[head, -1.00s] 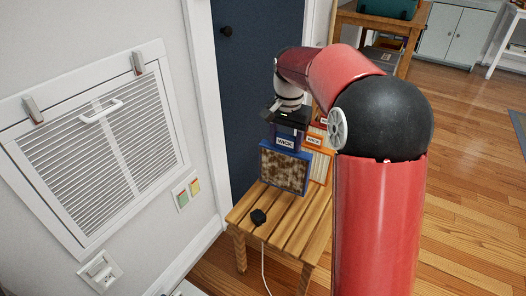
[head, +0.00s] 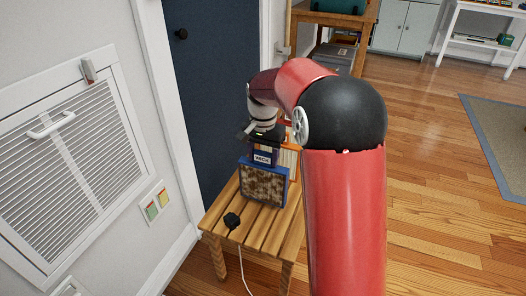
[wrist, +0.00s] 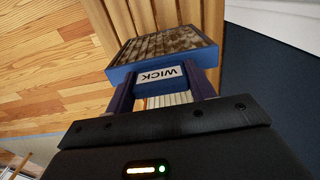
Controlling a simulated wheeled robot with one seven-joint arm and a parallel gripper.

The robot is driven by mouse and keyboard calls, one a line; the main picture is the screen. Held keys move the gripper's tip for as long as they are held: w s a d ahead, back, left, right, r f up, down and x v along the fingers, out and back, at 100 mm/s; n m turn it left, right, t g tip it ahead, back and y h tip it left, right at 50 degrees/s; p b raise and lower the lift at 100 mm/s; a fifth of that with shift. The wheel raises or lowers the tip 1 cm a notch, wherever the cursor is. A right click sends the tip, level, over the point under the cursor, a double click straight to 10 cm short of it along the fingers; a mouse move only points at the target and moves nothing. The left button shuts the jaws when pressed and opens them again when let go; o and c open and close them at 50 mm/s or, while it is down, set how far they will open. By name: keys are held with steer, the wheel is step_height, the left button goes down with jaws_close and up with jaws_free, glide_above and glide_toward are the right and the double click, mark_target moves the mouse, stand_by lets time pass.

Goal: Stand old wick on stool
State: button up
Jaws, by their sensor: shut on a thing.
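The old wick (head: 263,186) is a blue-framed panel with a stained, brown-mottled face and a WICK label on its tab. My gripper (head: 263,151) is shut on its labelled tab from above. The wick is upright over the wooden stool (head: 258,228); I cannot tell whether its lower edge touches the slats. In the wrist view, the purple fingers of my gripper (wrist: 162,92) flank the label, and the wick (wrist: 165,42) lies beyond them against the slats. An orange-framed wick (head: 291,160) is behind it, mostly hidden.
A black plug-like object (head: 232,221) with a white cord sits near the stool's front left. A louvred wall panel (head: 80,140) is at left, and a dark blue door (head: 215,80) is behind. Open wood floor (head: 430,180) lies to the right.

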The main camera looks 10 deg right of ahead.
steer(key=shift+f+b, duration=0.75)
steer(key=shift+f, duration=0.6)
steer(key=o, duration=1.1)
steer(key=shift+r, duration=0.1)
step_height(320, 180, up, 8)
steer(key=shift+f+p, duration=0.15)
steer(key=shift+p, duration=0.25)
steer(key=s+r+n+t, duration=0.2)
steer(key=s+r, duration=0.1)
steer(key=s, duration=0.5)
steer(key=s+r+n+t, duration=0.1)
steer(key=s+r+n, duration=0.15)
steer(key=s, duration=0.55)
steer(key=s+f+n+t, duration=0.2)
steer(key=s+f, duration=0.1)
steer(key=s, duration=1)
steer(key=shift+f+n+t, duration=0.3)
steer(key=shift+f+n, duration=0.05)
steer(key=shift+f, duration=0.05)
